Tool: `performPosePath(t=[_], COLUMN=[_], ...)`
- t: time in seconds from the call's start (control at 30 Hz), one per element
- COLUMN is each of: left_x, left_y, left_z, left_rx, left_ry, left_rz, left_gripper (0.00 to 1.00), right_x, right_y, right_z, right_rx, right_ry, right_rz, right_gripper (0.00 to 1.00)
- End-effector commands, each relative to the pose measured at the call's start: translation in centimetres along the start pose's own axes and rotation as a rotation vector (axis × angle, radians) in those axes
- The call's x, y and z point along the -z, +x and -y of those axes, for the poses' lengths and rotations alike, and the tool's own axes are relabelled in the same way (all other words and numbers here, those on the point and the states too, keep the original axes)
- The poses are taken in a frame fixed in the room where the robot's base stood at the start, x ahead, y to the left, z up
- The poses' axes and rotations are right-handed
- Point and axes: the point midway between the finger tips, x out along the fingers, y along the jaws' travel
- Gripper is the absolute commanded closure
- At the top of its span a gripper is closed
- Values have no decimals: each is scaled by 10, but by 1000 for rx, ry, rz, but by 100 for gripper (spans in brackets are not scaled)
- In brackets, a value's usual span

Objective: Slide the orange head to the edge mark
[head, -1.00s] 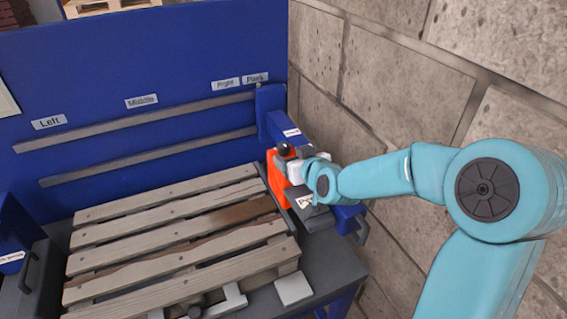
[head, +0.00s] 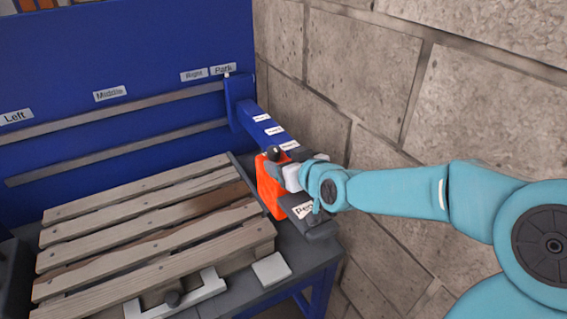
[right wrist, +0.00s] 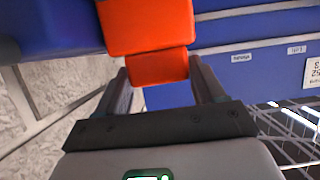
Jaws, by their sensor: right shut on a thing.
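The orange head (head: 270,188) rides on the blue gantry arm (head: 262,122), which sticks out from the blue back panel beside the right wall. The head has a black knob (head: 272,152) on top. Small white labels sit along the arm behind the head, their text too small to read. My right gripper (head: 298,177) is at the head's right side. In the right wrist view my right gripper (right wrist: 165,85) is shut on a small orange block below the larger orange head (right wrist: 148,25). The edge mark cannot be made out. My left gripper is not in view.
A slatted wooden pallet (head: 150,225) lies on the dark table left of the head. Labels Left, Middle, Right and Park (head: 223,70) mark the rails on the blue panel (head: 120,40). A stone wall (head: 390,110) stands close on the right.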

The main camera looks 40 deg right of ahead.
Motion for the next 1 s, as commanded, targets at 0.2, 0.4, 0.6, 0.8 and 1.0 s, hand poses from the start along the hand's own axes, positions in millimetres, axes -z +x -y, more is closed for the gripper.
performPosePath(t=[0.2, 0.4, 0.6, 0.8, 1.0], left_x=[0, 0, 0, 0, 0], left_y=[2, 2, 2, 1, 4], left_z=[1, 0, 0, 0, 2], left_rx=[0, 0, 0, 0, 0], left_ry=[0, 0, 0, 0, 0], left_rz=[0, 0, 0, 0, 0], left_gripper=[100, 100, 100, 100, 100], right_x=[-5, -6, -4, -3, -2], right_y=[1, 1, 0, -1, -20], right_z=[2, 3, 3, 2, 1], right_rx=[3, 4, 3, 1, -1], right_ry=[1, 0, 0, 0, 1], right_rz=[13, 15, 12, 6, 0], right_gripper=[86, 86, 11, 11, 11])
